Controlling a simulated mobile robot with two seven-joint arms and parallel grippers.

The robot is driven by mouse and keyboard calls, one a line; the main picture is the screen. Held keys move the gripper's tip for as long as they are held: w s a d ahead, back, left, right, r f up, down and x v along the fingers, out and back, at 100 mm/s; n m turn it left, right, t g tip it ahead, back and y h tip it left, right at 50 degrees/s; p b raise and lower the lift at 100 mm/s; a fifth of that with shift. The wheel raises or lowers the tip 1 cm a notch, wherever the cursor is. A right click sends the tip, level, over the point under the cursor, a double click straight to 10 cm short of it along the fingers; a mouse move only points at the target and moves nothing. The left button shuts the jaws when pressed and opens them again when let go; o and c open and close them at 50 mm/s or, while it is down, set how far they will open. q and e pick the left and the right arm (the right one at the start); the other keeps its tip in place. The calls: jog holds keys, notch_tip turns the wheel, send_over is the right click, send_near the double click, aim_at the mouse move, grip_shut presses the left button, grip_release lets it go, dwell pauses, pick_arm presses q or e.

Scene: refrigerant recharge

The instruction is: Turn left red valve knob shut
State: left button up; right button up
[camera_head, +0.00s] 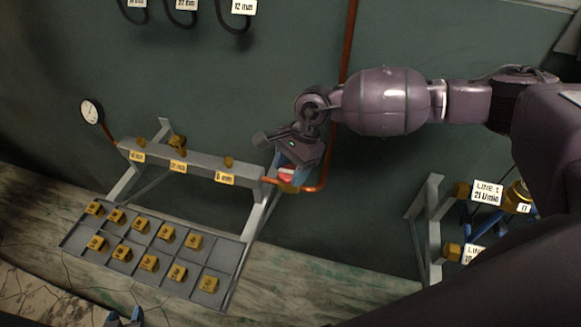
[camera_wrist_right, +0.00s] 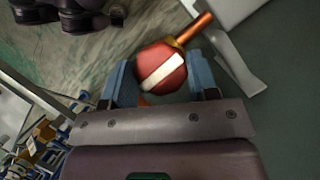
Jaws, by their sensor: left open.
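The red valve knob (camera_wrist_right: 161,70) is round with a white stripe across its face and sits on a copper stem. In the right wrist view it lies between the two blue fingers of my right gripper (camera_wrist_right: 163,84), which appear to touch it on both sides; the stripe runs diagonally. In the head view the knob (camera_head: 286,178) shows as a small red patch at the right end of the grey manifold, partly hidden by my right gripper (camera_head: 290,168). My left gripper (camera_head: 125,318) is at the bottom left edge, open and empty, away from the knob.
The grey manifold bar (camera_head: 198,167) carries brass fittings and size labels. Below it a divided tray (camera_head: 219,257) holds several brass pieces. A gauge (camera_head: 91,112) is at left. A copper pipe (camera_head: 349,40) runs down the wall. LINE-labelled fittings (camera_head: 487,192) stand at right.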

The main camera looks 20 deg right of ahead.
jog(key=shift+c, duration=1.1)
jog(key=shift+m, duration=0.3)
jog(key=m+t, duration=0.1)
jog(key=m, duration=0.2)
jog(key=shift+s+t, duration=0.1)
jog(key=shift+t, duration=0.2)
jog(key=m+t, duration=0.1)
jog(key=m, duration=0.4)
jog(key=shift+s+t+p, duration=0.1)
jog(key=shift+t+p, duration=0.3)
jog(key=m, duration=0.2)
jog(key=m+t, duration=0.1)
jog(key=m, duration=0.1)
jog(key=shift+a+t+h, duration=0.1)
jog(key=shift+t+h, duration=0.2)
jog(key=shift+h, duration=0.1)
jog(key=m, duration=0.2)
jog(key=m+t+h, duration=0.1)
jog(key=m, duration=0.2)
jog(key=shift+h+b, duration=0.3)
jog(key=shift+b, duration=0.05)
jog(key=shift+m, duration=0.3)
